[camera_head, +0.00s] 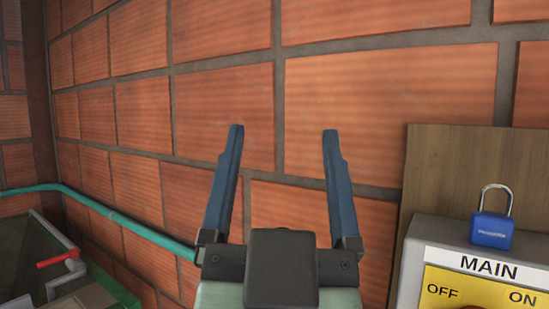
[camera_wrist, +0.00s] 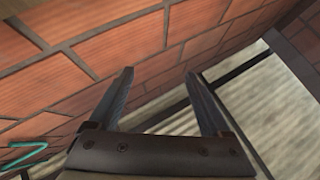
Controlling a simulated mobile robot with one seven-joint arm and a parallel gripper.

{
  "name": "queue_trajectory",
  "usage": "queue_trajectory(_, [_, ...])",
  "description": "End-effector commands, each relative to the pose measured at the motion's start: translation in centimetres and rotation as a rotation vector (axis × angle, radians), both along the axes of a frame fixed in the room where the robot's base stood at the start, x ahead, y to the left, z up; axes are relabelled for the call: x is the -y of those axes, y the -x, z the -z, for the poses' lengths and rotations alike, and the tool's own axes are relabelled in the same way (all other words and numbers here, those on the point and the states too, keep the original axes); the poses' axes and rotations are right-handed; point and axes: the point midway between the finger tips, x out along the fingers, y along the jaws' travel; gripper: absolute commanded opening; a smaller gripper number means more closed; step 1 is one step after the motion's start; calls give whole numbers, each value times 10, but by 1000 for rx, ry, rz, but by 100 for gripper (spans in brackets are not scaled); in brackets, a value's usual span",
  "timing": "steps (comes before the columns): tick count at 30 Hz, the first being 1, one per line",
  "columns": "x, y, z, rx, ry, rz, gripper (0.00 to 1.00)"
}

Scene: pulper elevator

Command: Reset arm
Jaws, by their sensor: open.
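My gripper (camera_head: 284,132) is raised in the middle of the head view, in front of a brick wall (camera_head: 380,80). Its two blue-grey fingers are spread wide apart with nothing between them. The wrist view also shows my gripper (camera_wrist: 158,75) open and empty, with the brick wall (camera_wrist: 60,90) to its left and behind it. No contact between the fingers and the wall is visible.
At the lower right stands a grey box with a yellow MAIN OFF/ON panel (camera_head: 470,290); a blue padlock (camera_head: 491,231) sits on top. A wooden board (camera_head: 450,170) is behind it. A green pipe (camera_head: 120,215) runs along the wall; a red handle (camera_head: 58,258) is at lower left.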

Motion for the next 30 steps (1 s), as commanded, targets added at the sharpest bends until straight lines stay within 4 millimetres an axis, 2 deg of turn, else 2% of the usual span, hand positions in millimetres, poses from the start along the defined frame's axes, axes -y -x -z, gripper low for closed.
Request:
queue_trajectory(1, [-2, 12, -21, 59, 17, -5, 82])
queue_trajectory(3, [-4, 23, -37, 109, 36, -10, 82])
queue_trajectory(6, [-6, 31, -48, 141, 48, -13, 82])
queue_trajectory(30, [-7, 31, -48, 142, 50, -13, 82])
